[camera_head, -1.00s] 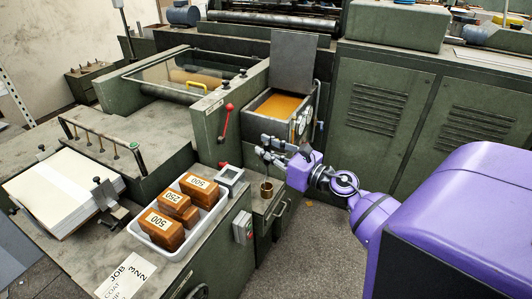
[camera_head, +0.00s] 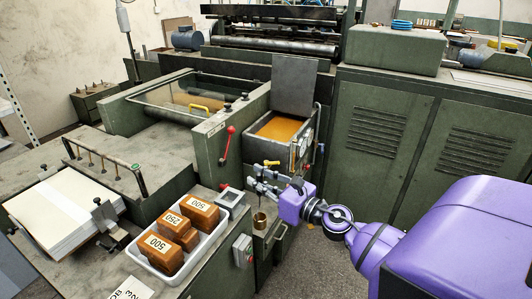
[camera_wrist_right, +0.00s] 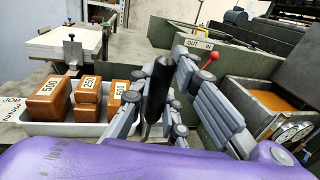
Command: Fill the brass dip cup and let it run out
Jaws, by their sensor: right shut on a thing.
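The brass dip cup (camera_head: 260,221) hangs upright below my right gripper (camera_head: 262,184), in front of the tank and above the green cabinet's side. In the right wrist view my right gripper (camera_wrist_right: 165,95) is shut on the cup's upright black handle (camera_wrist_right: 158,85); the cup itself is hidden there. I cannot tell if the cup holds liquid. The open tank (camera_head: 297,152) of amber liquid (camera_head: 278,129) stands behind and above the gripper, its grey lid (camera_head: 294,86) raised. The liquid also shows in the right wrist view (camera_wrist_right: 272,101). My left gripper is out of view.
A yellow-handled part (camera_head: 271,163) sits just above my right gripper. A white tray (camera_head: 177,274) of labelled brown blocks and a small grey box (camera_head: 230,197) lie on the bench to the left. A red lever (camera_head: 231,130) stands left of the tank. Floor is clear at lower middle.

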